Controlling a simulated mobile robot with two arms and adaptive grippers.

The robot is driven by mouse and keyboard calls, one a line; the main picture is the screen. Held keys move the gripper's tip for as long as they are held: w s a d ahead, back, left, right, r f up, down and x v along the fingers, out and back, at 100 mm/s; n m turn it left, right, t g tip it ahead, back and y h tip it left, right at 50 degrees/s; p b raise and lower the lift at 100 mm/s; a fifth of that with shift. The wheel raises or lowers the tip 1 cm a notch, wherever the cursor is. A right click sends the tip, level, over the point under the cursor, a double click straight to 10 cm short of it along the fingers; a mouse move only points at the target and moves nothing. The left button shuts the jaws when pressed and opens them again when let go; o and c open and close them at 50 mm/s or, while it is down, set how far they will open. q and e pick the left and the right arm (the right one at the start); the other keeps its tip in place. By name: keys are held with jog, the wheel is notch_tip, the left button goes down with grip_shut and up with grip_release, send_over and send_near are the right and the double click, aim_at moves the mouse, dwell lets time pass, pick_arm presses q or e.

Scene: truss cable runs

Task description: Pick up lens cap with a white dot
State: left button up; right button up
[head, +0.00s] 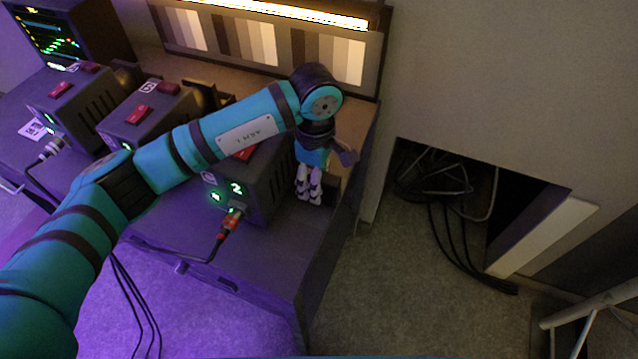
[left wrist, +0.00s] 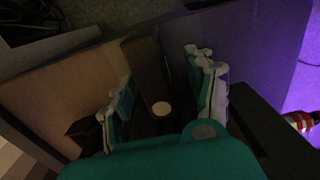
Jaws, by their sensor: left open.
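In the left wrist view a pale round dot on a dark object, which looks like the lens cap with a white dot (left wrist: 161,108), lies between my left gripper's fingers. The cap's outline is too dark to make out clearly. My left gripper (left wrist: 160,100) is open, with one finger on each side of the dot; I cannot tell whether either touches. In the head view my left gripper (head: 309,187) points down over the right end of the bench, beside the box marked 2. The cap is not clear there. My right gripper is not in view.
The box marked 2 (head: 265,188) with a red-plugged cable (head: 232,222) stands left of the gripper; the red plug (left wrist: 299,121) shows in the wrist view. More boxes (head: 140,116) stand further left. A striped panel (head: 270,45) is behind. The bench edge (head: 335,235) is close on the right.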

pick_arm(q)
jog(key=f, duration=0.2)
jog(key=f+p, duration=0.1)
jog(key=shift+w+d+f, duration=0.1)
jog(key=shift+w+f, duration=0.15)
jog(key=shift+f, duration=0.65)
grip_shut()
jog(key=shift+w+r, duration=0.1)
jog(key=shift+r, duration=0.4)
notch_tip(320, 180, up, 2)
jog(key=shift+b, duration=0.55)
jog(key=shift+s+d+r, duration=0.25)
jog(key=shift+s+d, duration=0.15)
jog(key=shift+s, duration=0.15)
jog(key=s+d+r+b, duration=0.1)
jog(key=s+d+b, duration=0.2)
jog(key=s+d, duration=0.6)
jog(key=shift+s+r, duration=0.25)
jog(key=shift+s, duration=1.1)
